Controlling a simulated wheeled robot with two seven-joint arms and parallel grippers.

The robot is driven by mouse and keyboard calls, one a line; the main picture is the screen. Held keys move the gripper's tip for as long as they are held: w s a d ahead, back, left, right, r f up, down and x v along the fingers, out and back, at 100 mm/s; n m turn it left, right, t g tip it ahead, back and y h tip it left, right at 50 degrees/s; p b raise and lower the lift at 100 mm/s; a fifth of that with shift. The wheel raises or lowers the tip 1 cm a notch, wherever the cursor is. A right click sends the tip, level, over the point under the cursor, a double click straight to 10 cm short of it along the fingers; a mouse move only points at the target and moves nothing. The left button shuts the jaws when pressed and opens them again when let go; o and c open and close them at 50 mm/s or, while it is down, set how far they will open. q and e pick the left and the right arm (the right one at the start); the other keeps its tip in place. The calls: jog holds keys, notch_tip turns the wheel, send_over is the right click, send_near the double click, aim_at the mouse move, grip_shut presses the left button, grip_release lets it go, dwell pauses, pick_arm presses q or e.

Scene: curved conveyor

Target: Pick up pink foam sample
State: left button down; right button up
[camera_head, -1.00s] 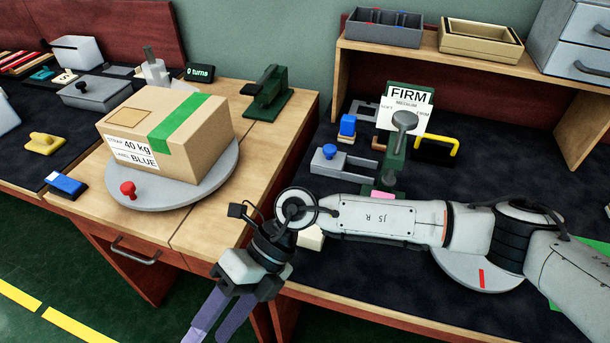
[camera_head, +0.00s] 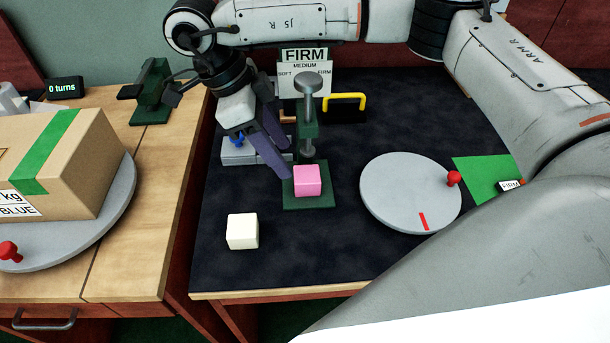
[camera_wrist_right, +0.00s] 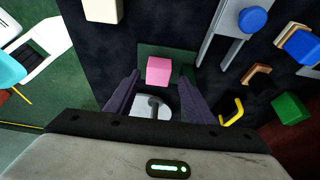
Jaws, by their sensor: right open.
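The pink foam sample (camera_head: 307,180) is a small cube on the green base plate (camera_head: 309,203) of a press, below its grey-topped plunger (camera_head: 306,85). It also shows in the right wrist view (camera_wrist_right: 159,70), ahead of and between the finger lines. My right gripper (camera_head: 284,158) is open, with purple fingers pointing down just left of the pink cube and above the mat. In the right wrist view my gripper (camera_wrist_right: 158,92) has its fingers apart with nothing between the tips that I can see held. My left gripper is not in view.
A cream cube (camera_head: 242,231) lies on the dark mat at front left. A grey turntable (camera_head: 400,192) with a red knob stands right of the press, beside a green pad (camera_head: 487,178). A FIRM sign (camera_head: 304,56) and yellow handle (camera_head: 345,102) are behind.

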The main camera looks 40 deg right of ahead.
aim_at(297, 174)
jog(key=x, duration=0.6)
jog(key=shift+s, duration=0.1)
jog(key=shift+c, duration=0.3)
jog(key=c, duration=0.8)
